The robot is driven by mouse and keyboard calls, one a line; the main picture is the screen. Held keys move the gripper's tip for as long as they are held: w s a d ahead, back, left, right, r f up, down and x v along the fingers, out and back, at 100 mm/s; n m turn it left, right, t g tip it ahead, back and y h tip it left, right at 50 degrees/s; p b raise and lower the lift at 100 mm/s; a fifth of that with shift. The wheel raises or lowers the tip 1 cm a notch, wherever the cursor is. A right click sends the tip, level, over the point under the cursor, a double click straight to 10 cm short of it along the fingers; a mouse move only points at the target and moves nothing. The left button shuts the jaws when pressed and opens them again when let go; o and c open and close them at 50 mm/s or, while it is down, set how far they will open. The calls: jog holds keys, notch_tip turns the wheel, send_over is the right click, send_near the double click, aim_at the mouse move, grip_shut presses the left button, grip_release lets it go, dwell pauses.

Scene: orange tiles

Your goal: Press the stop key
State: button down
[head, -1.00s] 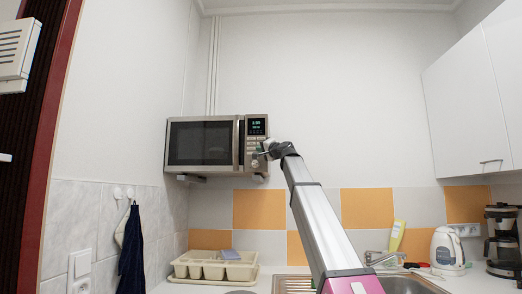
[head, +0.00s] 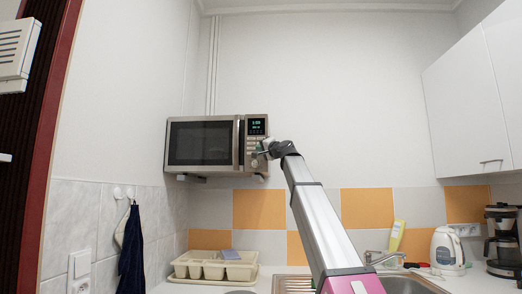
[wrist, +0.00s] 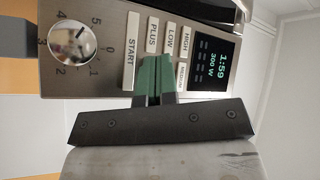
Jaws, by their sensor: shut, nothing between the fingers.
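The microwave (head: 203,118) hangs on the wall, with its control panel at the right side of its front. My gripper (head: 262,152) is at that panel, at the end of my raised arm. In the wrist view the panel (wrist: 112,60) appears turned on its side. My gripper (wrist: 153,62) is shut and empty, its green fingertips over the key area below the PLUS key (wrist: 151,34) and LOW key (wrist: 170,38). The START key (wrist: 131,38) is just left of the fingers. No key marked stop is readable; the fingers hide part of the panel. I cannot tell whether they touch it.
A round dial (wrist: 73,43) sits left of the keys. The lit display (wrist: 214,64) reads 1:59 and 300 W. Below the microwave are a dish rack (head: 215,268) and sink. A kettle (head: 447,248) and coffee maker (head: 503,240) stand at the right.

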jog(key=s, duration=0.4)
jog(key=shift+s+a, duration=0.1)
jog(key=shift+s, duration=0.1)
dwell(0.8)
